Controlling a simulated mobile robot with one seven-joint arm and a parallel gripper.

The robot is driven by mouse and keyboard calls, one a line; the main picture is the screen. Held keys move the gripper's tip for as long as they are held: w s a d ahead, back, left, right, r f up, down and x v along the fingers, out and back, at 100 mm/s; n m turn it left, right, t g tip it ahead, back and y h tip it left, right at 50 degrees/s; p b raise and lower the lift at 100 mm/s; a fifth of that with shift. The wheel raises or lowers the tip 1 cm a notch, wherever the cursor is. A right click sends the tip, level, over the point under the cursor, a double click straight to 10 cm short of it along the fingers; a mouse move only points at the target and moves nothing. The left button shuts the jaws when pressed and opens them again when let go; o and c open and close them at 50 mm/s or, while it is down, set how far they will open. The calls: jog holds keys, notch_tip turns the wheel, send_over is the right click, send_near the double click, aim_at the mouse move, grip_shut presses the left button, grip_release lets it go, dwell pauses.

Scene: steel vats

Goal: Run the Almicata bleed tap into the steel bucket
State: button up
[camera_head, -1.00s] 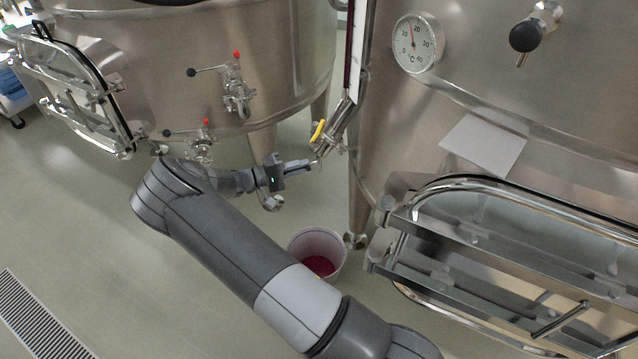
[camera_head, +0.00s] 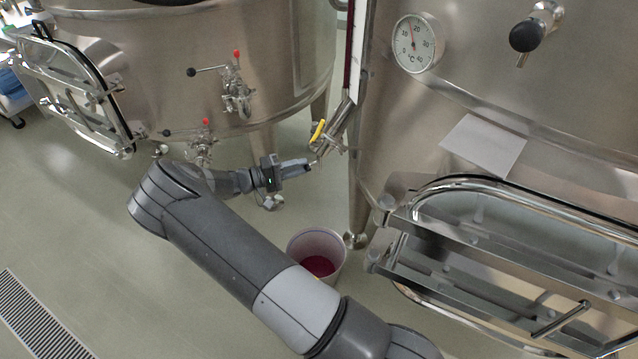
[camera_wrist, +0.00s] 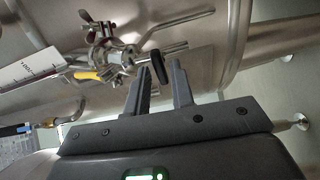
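A pipe fitting with a yellow lever (camera_head: 318,130) sits at the lower end of the sight tube on the right vat. It also shows in the wrist view (camera_wrist: 88,75), beside a steel clamp with wing nuts (camera_wrist: 110,50). A small black handle (camera_wrist: 160,68) lies at or between my fingertips; contact is unclear. My gripper (camera_head: 312,164) is just below the fitting. In the wrist view its two fingers (camera_wrist: 160,80) stand apart. The bucket (camera_head: 318,240) stands on the floor below and right of my gripper, with dark red liquid inside. No name "Almicata" is readable.
The left vat (camera_head: 170,60) carries two red-tipped taps (camera_head: 238,90) and a hatch (camera_head: 75,90). The right vat has a dial thermometer (camera_head: 417,43), a black knob (camera_head: 526,36) and a large framed hatch (camera_head: 500,240). A vat leg (camera_head: 357,200) stands beside the bucket.

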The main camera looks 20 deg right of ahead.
jog(key=a, duration=0.8)
jog(key=shift+s+a, duration=0.15)
jog(key=shift+s, duration=0.1)
dwell(0.5)
jog(key=s+d+r+m+g+y, duration=0.1)
jog(key=s+d+r+g+y, duration=0.1)
jog(key=s+d+r+y, duration=0.5)
jog(key=s+d+r+g+y, duration=0.1)
jog(key=s+d+r+y, duration=0.2)
jog(key=s+r+y, duration=0.45)
jog(key=s+a+r+t+y, duration=0.1)
jog(key=s+r+t, duration=0.2)
jog(key=s+r, duration=0.3)
jog(key=s+r+t+y, duration=0.2)
jog(key=s+r+t, duration=0.2)
jog(key=s, duration=1)
notch_tip(320, 180, up, 3)
jog(key=shift+s+a+f+n+t, duration=0.2)
jog(key=shift+a+n+t, duration=0.1)
jog(key=shift+a+n, duration=0.1)
